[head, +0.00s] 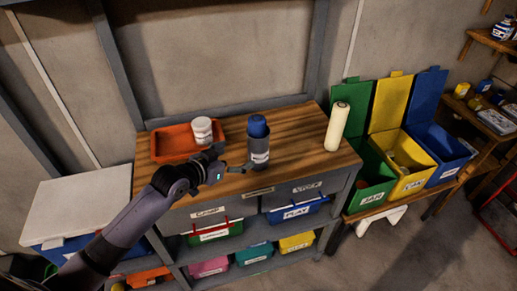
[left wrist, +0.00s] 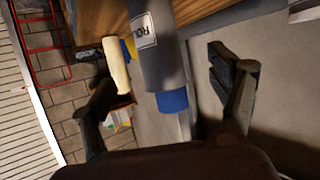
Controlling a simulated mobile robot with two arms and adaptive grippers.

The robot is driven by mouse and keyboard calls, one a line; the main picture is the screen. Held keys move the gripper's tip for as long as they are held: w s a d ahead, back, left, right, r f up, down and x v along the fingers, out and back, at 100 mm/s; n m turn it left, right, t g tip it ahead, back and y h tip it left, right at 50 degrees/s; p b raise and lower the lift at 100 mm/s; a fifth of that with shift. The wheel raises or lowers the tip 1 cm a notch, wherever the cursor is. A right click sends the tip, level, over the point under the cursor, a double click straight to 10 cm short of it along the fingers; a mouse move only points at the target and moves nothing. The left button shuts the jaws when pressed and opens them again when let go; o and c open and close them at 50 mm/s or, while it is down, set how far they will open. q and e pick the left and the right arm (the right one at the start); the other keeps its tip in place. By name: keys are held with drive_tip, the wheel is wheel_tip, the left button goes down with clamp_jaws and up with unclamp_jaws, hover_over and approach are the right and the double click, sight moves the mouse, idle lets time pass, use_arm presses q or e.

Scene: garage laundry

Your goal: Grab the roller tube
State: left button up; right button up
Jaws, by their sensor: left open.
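The roller tube (head: 259,150) is a grey cylinder with a blue cap and a white label, standing upright on the wooden bench top (head: 300,132). In the left wrist view the tube (left wrist: 160,60) shows with its blue cap toward the bottom of the picture and part of its label reading "ROL". My left gripper (head: 235,158) is open, just left of the tube at the bench's front. In the wrist view the tube appears between its spread fingers; whether they touch it I cannot tell. My right gripper is not in view.
An orange tray (head: 171,143) with a white-lidded jar (head: 202,130) stands left of the tube. A cream cylinder (head: 337,127) stands near the bench's right end. Green, yellow (head: 408,180) and blue bins stand further right. Bench top between tube and cream cylinder is clear.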

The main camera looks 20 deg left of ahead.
sight(250, 149)
use_arm(q)
drive_tip(key=p+x, duration=0.1)
drive_tip(key=x, duration=0.5)
drive_tip(key=shift+w+d+f, duration=0.1)
drive_tip(key=shift+w, duration=0.2)
drive_tip(key=x, duration=0.1)
drive_tip(key=p+x, duration=0.1)
drive_tip(key=x, duration=0.2)
drive_tip(key=shift+w+d+r, duration=0.15)
drive_tip(key=shift+d+r, duration=0.05)
drive_tip(key=shift+d, duration=0.15)
drive_tip(key=shift+w+f, duration=0.25)
drive_tip(key=shift+w, duration=0.15)
drive_tip(key=shift+c, duration=0.2)
drive_tip(key=c, duration=0.7)
drive_tip(key=shift+r, duration=0.1)
drive_tip(key=c, duration=0.5)
